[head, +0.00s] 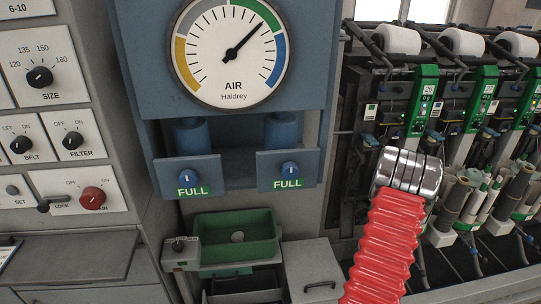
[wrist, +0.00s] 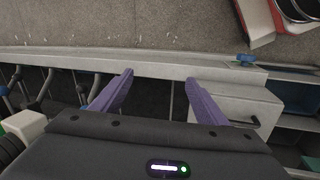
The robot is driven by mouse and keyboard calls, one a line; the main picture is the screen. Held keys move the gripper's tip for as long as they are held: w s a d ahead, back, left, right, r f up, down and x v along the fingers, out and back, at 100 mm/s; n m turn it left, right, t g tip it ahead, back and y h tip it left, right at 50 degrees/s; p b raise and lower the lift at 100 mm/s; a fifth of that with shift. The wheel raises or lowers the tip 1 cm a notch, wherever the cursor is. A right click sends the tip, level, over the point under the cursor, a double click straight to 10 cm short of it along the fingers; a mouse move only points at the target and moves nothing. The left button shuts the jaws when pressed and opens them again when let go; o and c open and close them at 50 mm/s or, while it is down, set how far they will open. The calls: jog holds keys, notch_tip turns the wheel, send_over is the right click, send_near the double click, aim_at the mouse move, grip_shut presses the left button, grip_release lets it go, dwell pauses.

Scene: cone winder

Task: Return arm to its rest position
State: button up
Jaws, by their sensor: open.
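My gripper (wrist: 158,78) shows in the wrist view with its two purple fingers spread apart and nothing between them. It hangs over the grey floor edge of the machine. In the head view my arm shows as a red ribbed sleeve with a silver segmented joint, at the right in front of the winder. The gripper itself is not visible in the head view.
The winder (head: 430,110) with white cones (head: 397,39) stands at the right. An AIR gauge (head: 231,50) and two FULL knobs are in the middle, above a green tray (head: 235,257). A control panel (head: 75,95) is at the left. Open floor (wrist: 150,25) shows in the wrist view.

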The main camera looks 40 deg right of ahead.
jog(key=w+a+r+n, duration=0.1)
jog(key=w+a+r, duration=0.5)
jog(key=a+r, duration=0.5)
jog(key=w+a+r, duration=0.5)
jog(key=a+r, duration=0.3)
jog(key=r, duration=0.4)
jog(key=a+r+n+t, duration=0.2)
jog(key=a+r, duration=0.5)
jog(key=a, duration=0.4)
jog(key=w+a+r+n+t+y, duration=0.1)
jog(key=a+r+n+t, duration=0.1)
jog(key=a+r, duration=0.5)
jog(key=w+a+r+n+t+y, duration=0.1)
jog(key=a+r, duration=0.6)
jog(key=a, duration=0.7)
jog(key=n+t, duration=0.1)
jog(key=t, duration=0.1)
jog(key=shift+a+n+t, duration=0.3)
jog(key=shift+a, duration=0.05)
jog(key=shift+w+f, duration=0.1)
